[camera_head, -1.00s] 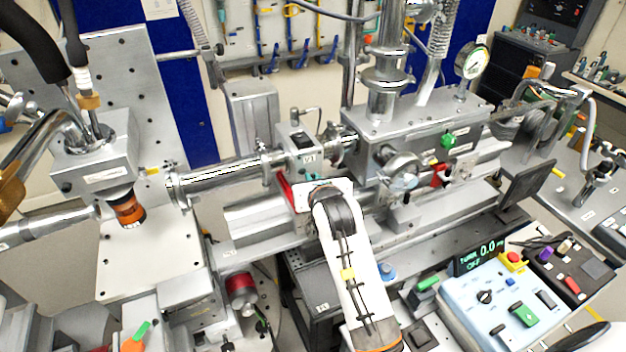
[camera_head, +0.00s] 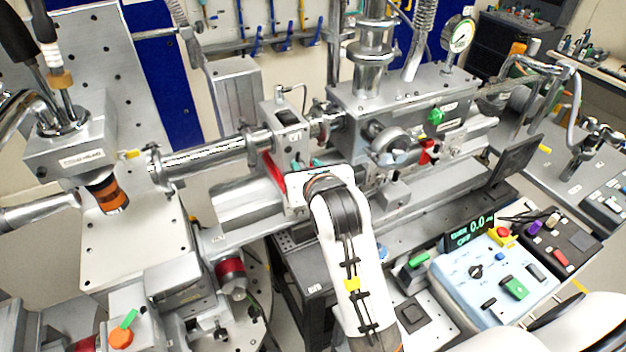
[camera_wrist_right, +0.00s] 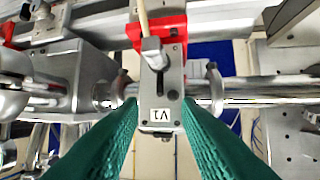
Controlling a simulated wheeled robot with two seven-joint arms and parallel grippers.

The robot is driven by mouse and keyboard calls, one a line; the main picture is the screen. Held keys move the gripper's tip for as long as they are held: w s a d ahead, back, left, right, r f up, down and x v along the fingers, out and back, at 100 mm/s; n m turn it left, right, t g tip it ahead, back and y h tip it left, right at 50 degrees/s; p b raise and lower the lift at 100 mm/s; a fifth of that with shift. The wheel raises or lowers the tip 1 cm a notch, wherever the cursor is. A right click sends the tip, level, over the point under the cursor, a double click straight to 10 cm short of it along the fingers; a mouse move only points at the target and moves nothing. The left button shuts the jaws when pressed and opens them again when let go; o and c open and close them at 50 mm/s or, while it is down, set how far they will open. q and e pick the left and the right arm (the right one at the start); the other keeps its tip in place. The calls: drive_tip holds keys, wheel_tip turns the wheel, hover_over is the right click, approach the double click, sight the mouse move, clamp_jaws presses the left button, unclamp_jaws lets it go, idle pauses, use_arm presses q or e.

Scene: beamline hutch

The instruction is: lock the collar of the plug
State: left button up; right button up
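A small grey plug (camera_wrist_right: 152,52) with a pale cable sits on the grey V1 block in the right wrist view. I cannot make out its collar clearly or tell whether it is locked. The V1 block (camera_wrist_right: 160,112) also shows in the head view (camera_head: 287,122), in line with the steel beam pipe. My right gripper (camera_wrist_right: 160,104) is open. Its green fingers lie on either side of the V1 block, and I cannot tell whether they touch it. In the head view my right gripper (camera_head: 306,166) is mostly hidden behind its wrist. My left gripper is not in view.
A red part (camera_head: 274,172) is beside the V1 block. The steel pipe (camera_head: 205,157) runs left, and a large vacuum chamber (camera_head: 400,95) stands right. A control box (camera_head: 500,275) and a dark screen (camera_head: 516,160) are at the right.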

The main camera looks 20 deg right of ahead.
drive_tip(key=v, duration=0.5)
drive_tip(key=shift+b, duration=0.4)
drive_tip(key=shift+w, duration=0.1)
